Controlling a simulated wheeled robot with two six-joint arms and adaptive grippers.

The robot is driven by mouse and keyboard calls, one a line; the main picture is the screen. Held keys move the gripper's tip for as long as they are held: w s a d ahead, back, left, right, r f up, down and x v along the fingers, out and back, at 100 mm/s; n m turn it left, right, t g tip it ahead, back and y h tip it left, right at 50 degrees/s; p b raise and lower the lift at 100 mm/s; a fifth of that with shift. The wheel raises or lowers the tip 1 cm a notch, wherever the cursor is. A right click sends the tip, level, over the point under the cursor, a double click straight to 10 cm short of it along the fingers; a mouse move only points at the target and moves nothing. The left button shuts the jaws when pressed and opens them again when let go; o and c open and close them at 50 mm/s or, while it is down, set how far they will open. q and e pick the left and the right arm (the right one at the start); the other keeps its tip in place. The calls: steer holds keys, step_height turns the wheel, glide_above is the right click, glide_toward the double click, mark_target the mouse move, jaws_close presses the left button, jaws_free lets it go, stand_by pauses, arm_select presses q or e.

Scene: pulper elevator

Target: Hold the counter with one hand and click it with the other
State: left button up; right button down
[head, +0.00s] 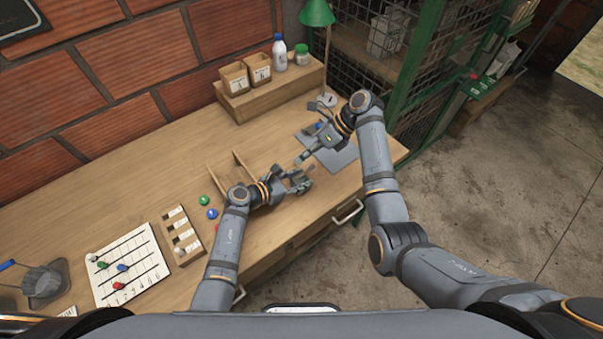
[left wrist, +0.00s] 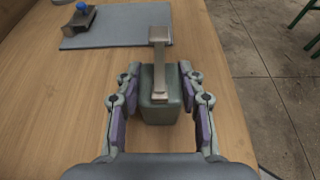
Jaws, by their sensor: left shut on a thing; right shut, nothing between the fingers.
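The counter is a small dark green-grey box (left wrist: 160,107) with a flat metal lever (left wrist: 159,60) on top. It stands between the two fingers of my left gripper (left wrist: 160,112), which is shut on it. In the head view my left gripper (head: 290,186) and the counter (head: 301,181) are near the desk's front right part, and the counter is small and partly covered. My right gripper (head: 301,159) is shut and empty, just beyond the counter and over the desk. Whether it touches the lever cannot be told. It does not show in the left wrist view.
A grey mat (head: 341,160) with a blue-knobbed device (left wrist: 79,17) lies beyond the counter. A wooden tray (head: 232,170), green and blue discs, a slotted holder (head: 182,236) and a white marked board (head: 140,262) are to the left. A shelf with boxes and a lamp stands behind.

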arm_select(q)
steer(key=o, duration=1.3)
steer(key=v, duration=1.2)
steer(key=shift+f, duration=0.15)
steer(key=shift+s, duration=0.1)
